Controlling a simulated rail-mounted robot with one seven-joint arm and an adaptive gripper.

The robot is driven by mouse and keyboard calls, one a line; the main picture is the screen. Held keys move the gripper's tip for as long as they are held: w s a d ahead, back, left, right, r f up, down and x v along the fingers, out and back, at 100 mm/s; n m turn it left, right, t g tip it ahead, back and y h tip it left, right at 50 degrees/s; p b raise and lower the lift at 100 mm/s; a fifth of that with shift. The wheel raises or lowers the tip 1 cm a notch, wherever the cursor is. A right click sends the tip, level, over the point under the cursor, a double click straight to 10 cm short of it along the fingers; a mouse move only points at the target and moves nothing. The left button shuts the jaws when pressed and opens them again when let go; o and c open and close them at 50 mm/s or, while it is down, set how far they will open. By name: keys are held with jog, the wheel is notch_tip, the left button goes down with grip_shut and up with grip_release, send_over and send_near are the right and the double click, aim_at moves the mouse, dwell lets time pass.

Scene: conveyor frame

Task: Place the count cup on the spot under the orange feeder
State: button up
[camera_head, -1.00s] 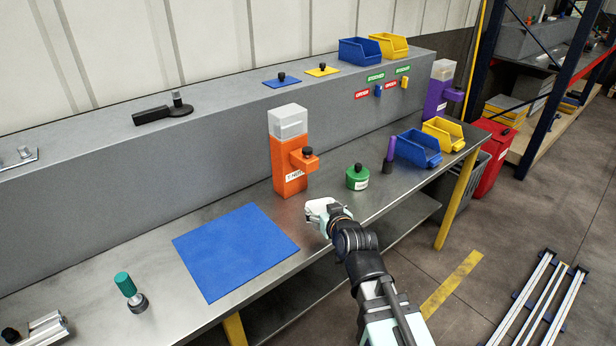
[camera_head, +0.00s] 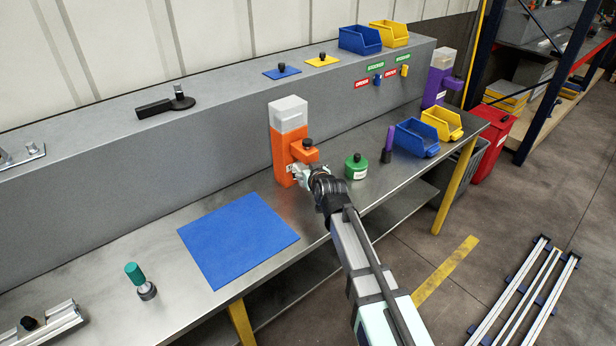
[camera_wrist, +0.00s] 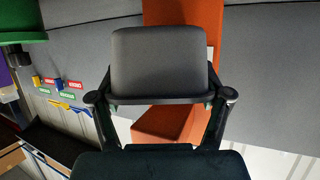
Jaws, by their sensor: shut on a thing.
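The orange feeder (camera_head: 279,153) stands upright on the metal bench against the grey ledge, with a clear top box and a black-knobbed outlet block (camera_head: 303,152). My gripper (camera_head: 302,173) is just below and in front of this block. The spot under the feeder is hidden by my gripper.
A green tin (camera_head: 355,168) stands close to the right of my gripper, with a purple-topped peg (camera_head: 389,143) and a blue bin (camera_head: 416,139) beyond. A blue mat (camera_head: 238,238) lies left on clear bench. A purple feeder (camera_head: 437,84) stands farther right.

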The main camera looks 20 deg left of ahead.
jog(key=shift+f+p, duration=0.55)
jog(key=shift+f, duration=0.95)
jog(key=shift+f, duration=0.2)
jog(key=shift+f+b, duration=0.3)
jog(key=shift+b, duration=0.25)
jog(key=shift+s+f+b, duration=0.1)
jog(key=shift+f+b, duration=0.1)
jog(key=shift+b, duration=0.1)
jog(key=o, duration=1.2)
jog(key=shift+f, duration=0.1)
